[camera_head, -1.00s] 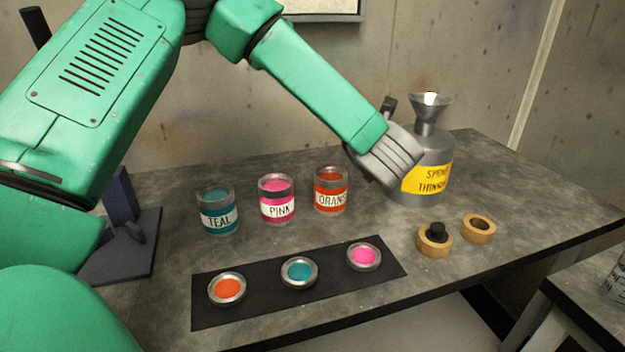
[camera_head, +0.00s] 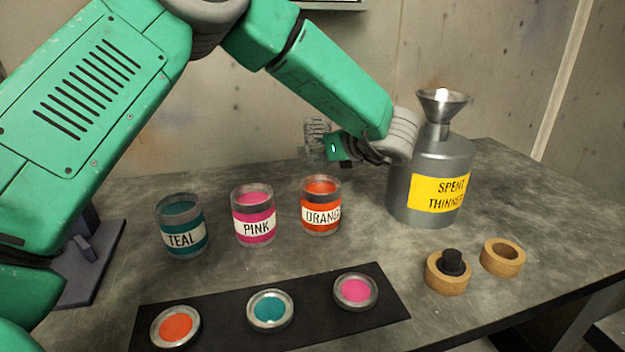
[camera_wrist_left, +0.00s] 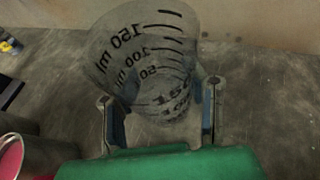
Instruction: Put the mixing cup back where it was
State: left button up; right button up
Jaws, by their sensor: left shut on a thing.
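The mixing cup (camera_head: 317,140) is clear with black graduation marks. My left gripper (camera_head: 335,148) is shut on it and holds it in the air behind the orange can, left of the spent thinner can. In the left wrist view, the cup (camera_wrist_left: 150,55) sits between the two fingers (camera_wrist_left: 160,118), with its marks up to 150 ml showing mirrored. The table top shows through and around it, and I see no liquid in it. My right gripper is not in view.
Teal (camera_head: 181,226), pink (camera_head: 254,215) and orange (camera_head: 321,206) paint cans stand in a row. The spent thinner can (camera_head: 432,155) carries a funnel (camera_head: 443,105). A dark mat (camera_head: 215,312) bears three lids. One cork ring (camera_head: 502,258) is empty; another (camera_head: 447,282) holds a black piece.

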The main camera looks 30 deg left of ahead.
aim_at(317, 159)
pick_arm(q)
jog(key=f, duration=0.3)
jog(key=shift+w+d, duration=0.15)
jog(key=shift+w, duration=0.05)
jog(key=f, duration=0.2)
jog(key=a+f, duration=0.1)
jog(key=f, duration=0.1)
jog(key=shift+b, duration=0.35)
jog(key=shift+d, duration=0.1)
jog(key=shift+s+d, duration=0.1)
jog(key=o, duration=0.9)
jog(key=shift+d, duration=0.1)
jog(key=shift+o, duration=0.2)
jog(key=shift+r, duration=0.2)
